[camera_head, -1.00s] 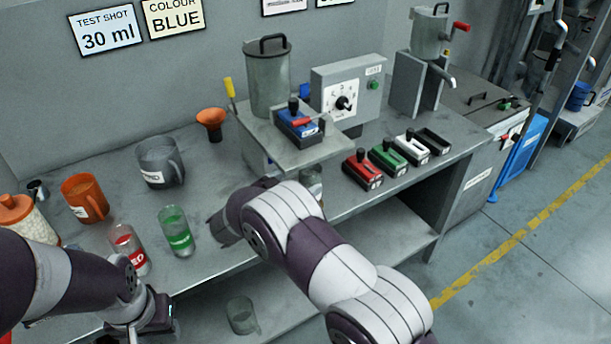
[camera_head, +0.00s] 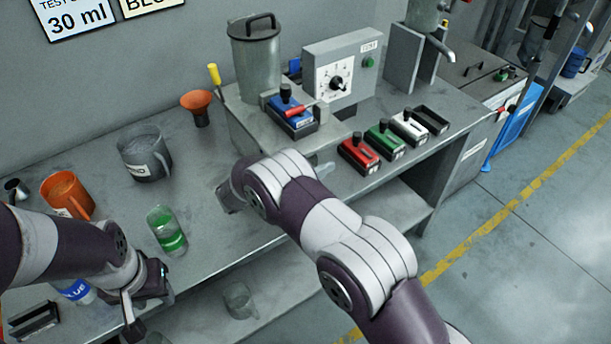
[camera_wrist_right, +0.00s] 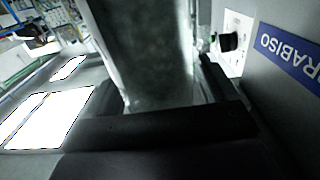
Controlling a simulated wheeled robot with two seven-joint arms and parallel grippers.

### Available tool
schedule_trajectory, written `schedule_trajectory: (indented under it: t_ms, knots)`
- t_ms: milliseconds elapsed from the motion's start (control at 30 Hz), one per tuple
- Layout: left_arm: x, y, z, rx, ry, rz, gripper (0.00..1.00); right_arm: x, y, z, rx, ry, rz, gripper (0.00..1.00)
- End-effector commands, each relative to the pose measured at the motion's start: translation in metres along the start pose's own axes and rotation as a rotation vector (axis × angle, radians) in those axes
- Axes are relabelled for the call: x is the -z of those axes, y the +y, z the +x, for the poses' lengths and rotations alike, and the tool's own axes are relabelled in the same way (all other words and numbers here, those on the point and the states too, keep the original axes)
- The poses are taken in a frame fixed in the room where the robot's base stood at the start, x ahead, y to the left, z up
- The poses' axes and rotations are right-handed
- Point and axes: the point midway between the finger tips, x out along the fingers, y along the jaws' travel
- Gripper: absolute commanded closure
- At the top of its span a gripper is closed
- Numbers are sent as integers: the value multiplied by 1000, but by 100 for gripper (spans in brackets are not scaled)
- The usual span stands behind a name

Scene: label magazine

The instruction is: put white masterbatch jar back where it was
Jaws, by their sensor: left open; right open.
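No jar with a readable white masterbatch label shows. A clear, jar-like piece (camera_head: 325,171) shows beside my right arm, under the front of the dosing stand; its label is hidden. My right gripper is mostly hidden behind its arm in the head view. In the right wrist view, its open dark jaws (camera_wrist_right: 170,108) are close to a large translucent grey vessel (camera_wrist_right: 150,50); I cannot tell whether they touch it. My left gripper (camera_head: 143,296) is open and low at the bench's front edge, near a blue-labelled jar (camera_head: 76,290). A green jar (camera_head: 167,232) stands upright to its upper right.
The dosing stand (camera_head: 240,118) carries a grey hopper (camera_head: 256,65) and a blue slide block (camera_head: 291,115). Red (camera_head: 360,152), green (camera_head: 385,138) and white (camera_head: 409,126) blocks stand to its right. A grey jug (camera_head: 145,155) and orange jug (camera_head: 68,195) stand left.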

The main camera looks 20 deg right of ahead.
Motion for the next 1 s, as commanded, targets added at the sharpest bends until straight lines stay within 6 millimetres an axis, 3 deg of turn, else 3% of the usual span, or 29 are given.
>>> schedule_trajectory:
  t_ms: [100,300,400,733,867,1000]
  knots:
    - [0,0,0,0,0,0,57,0,0,0,1,0,0,17]
    - [0,0,0,0,0,0,57,0,0,0,1,0,0,82]
    - [0,0,0,0,0,0,57,0,0,-1,1,1,1,98]
    - [0,0,4,0,0,0,57,7,2,-1,1,1,1,98]
    - [0,0,2,0,0,0,57,7,25,-1,2,1,-2,98]
    - [0,0,3,0,0,0,57,7,61,0,1,1,-2,98]
